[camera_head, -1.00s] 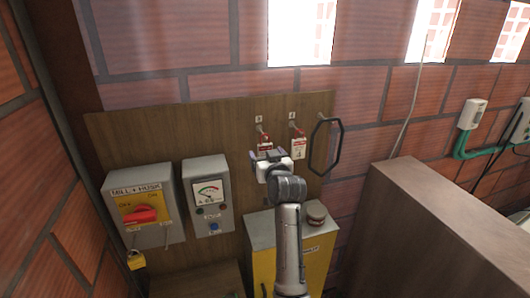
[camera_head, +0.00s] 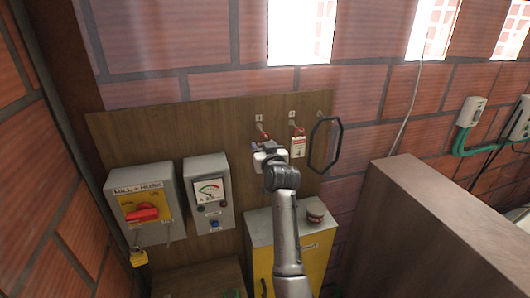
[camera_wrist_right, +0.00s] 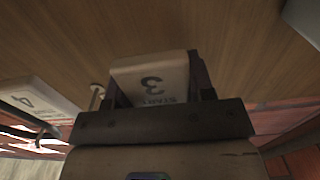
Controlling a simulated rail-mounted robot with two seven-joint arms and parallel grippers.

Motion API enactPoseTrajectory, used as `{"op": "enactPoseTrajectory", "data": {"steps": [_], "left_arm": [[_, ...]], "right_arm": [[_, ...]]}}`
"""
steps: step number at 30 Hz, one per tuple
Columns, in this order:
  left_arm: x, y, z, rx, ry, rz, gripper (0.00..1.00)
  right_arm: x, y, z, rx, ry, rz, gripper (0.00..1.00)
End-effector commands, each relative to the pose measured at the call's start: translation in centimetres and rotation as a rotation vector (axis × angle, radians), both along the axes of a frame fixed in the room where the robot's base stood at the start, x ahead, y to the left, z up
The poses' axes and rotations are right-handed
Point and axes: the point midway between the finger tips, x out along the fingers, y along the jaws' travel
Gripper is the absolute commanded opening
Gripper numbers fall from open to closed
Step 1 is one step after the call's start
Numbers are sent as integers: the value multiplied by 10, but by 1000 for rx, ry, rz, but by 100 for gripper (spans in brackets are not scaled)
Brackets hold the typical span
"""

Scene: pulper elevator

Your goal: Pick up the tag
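A white tag (camera_wrist_right: 152,80) marked "3" and "START" shows in the right wrist view, upside down and between the two fingers of my right gripper (camera_wrist_right: 158,88). Its edges lie close to both fingers; I cannot tell whether they press on it. In the head view my right gripper (camera_head: 268,148) is at the wooden board, below the left hook (camera_head: 259,119) with its red cord (camera_head: 263,134), and hides the tag there. A second tag (camera_head: 298,147), white and red, hangs just right of it; it shows with a "4" in the wrist view (camera_wrist_right: 38,105). My left gripper is out of view.
A black octagonal ring (camera_head: 324,146) hangs right of the tags. A grey switch box (camera_head: 143,203) with a red knob and a gauge box (camera_head: 209,193) are at left. A yellow cabinet (camera_head: 315,262) stands below. A brown partition (camera_head: 440,225) rises at right.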

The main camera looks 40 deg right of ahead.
Motion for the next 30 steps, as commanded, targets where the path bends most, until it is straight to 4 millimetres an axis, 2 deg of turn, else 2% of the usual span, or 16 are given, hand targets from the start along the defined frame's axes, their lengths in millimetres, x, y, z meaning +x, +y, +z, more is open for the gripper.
{"op": "enactPoseTrajectory", "data": {"steps": [1, 7, 16, 22, 30], "left_arm": [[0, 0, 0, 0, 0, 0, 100], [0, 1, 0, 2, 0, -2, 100], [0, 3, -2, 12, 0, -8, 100], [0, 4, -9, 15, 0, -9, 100], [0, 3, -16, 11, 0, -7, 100]], "right_arm": [[0, 0, 0, 0, 0, 0, 44], [0, 0, 0, 0, 0, 0, 25], [0, 0, 2, 0, 0, 0, 25], [0, 0, 16, 0, -3, 0, 25], [-35, 14, 13, -1, -2, -1, 25]]}}
